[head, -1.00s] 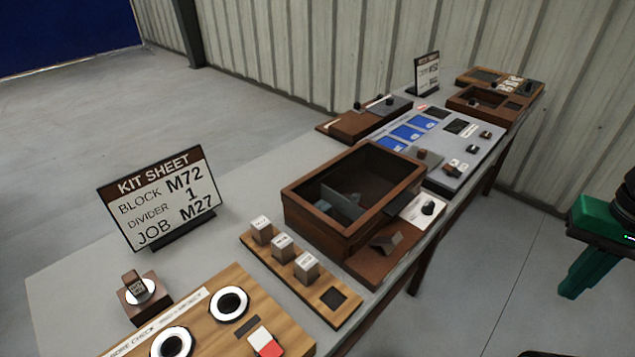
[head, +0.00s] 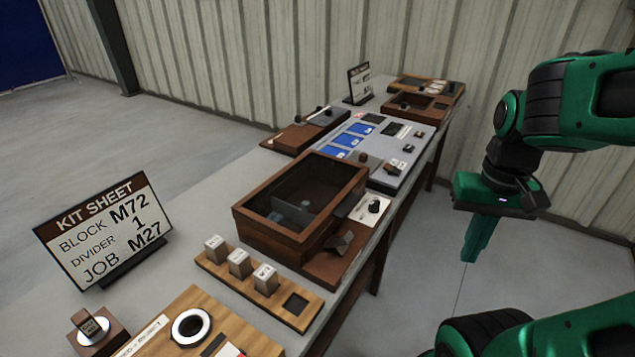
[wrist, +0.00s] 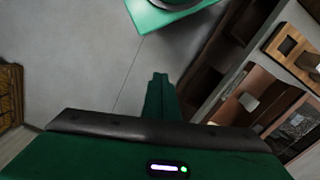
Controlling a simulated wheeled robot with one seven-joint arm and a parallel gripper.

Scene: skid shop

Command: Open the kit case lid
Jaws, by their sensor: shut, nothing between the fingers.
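The kit case (head: 263,236) is a brown wooden box on the grey bench, in the middle of the head view. Its lid (head: 345,171) looks closed: a wooden frame with a dark see-through panel. A grey divider-like piece (head: 293,211) shows dimly through the panel. My gripper (head: 470,258) hangs to the right of the bench, over the floor and apart from the case, fingers pointing down. The fingers are shut and empty; they also show in the wrist view (wrist: 159,82).
A kit sheet sign (head: 105,230) stands front left. A wooden holder (head: 290,312) with small grey blocks sits before the case. A brown ledge with a dark wedge (head: 340,243) adjoins the case's right side. A grey panel with blue cards (head: 405,145) lies behind.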

